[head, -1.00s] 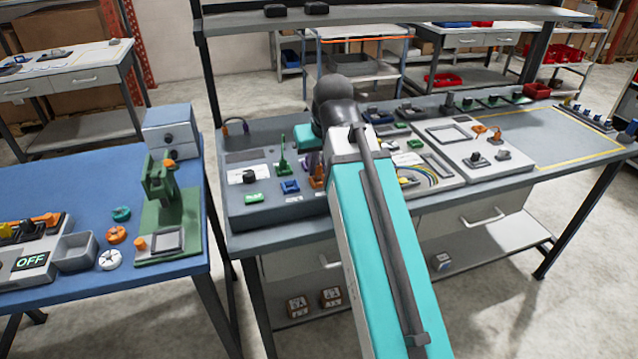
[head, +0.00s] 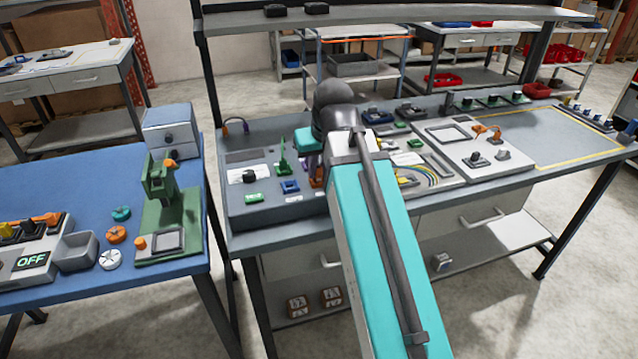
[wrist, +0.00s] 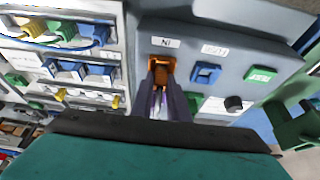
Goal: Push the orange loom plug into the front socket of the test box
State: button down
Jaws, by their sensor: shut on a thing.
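The test box (head: 262,212) is a dark grey box on the bench with blue and green sockets. In the wrist view its grey face (wrist: 222,52) shows a blue socket, a green socket and an orange front socket (wrist: 160,58) under an upside-down "IN" label. My gripper (wrist: 165,84) has dark purple fingers and is shut on the orange loom plug (wrist: 162,72) right at the orange socket. Plug and socket merge in colour, so I cannot tell how far in the plug sits. In the head view my arm mostly hides the gripper.
A panel of yellow and blue connectors (wrist: 75,55) stands to the left in the wrist view. A green upright piece (head: 283,160) stands on the test box. A white panel (head: 470,150) lies to the right on the bench. A blue table (head: 60,170) stands left, across a gap.

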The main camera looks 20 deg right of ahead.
jog(key=shift+s+f+b, duration=0.2)
jog(key=shift+s+f, duration=0.1)
jog(key=shift+f, duration=0.25)
jog(key=shift+s+f+b, duration=0.15)
jog(key=shift+s+f, duration=0.15)
jog(key=shift+f, duration=0.25)
dwell(0.4)
jog(key=c, duration=1.7)
grip_release()
jog(key=shift+c, duration=1.2)
jog(key=shift+o, duration=0.4)
jog(key=shift+w+r+p, duration=0.2)
jog(key=shift+r+p, duration=0.4)
jog(key=shift+p, duration=0.1)
jog(key=shift+w+r+p, duration=0.2)
jog(key=shift+r+p, duration=0.35)
jog(key=shift+p, duration=0.15)
jog(key=shift+o, duration=0.3)
jog(key=shift+w+r+p, duration=0.15)
jog(key=shift+r+p, duration=1.5)
jog(key=shift+r, duration=0.4)
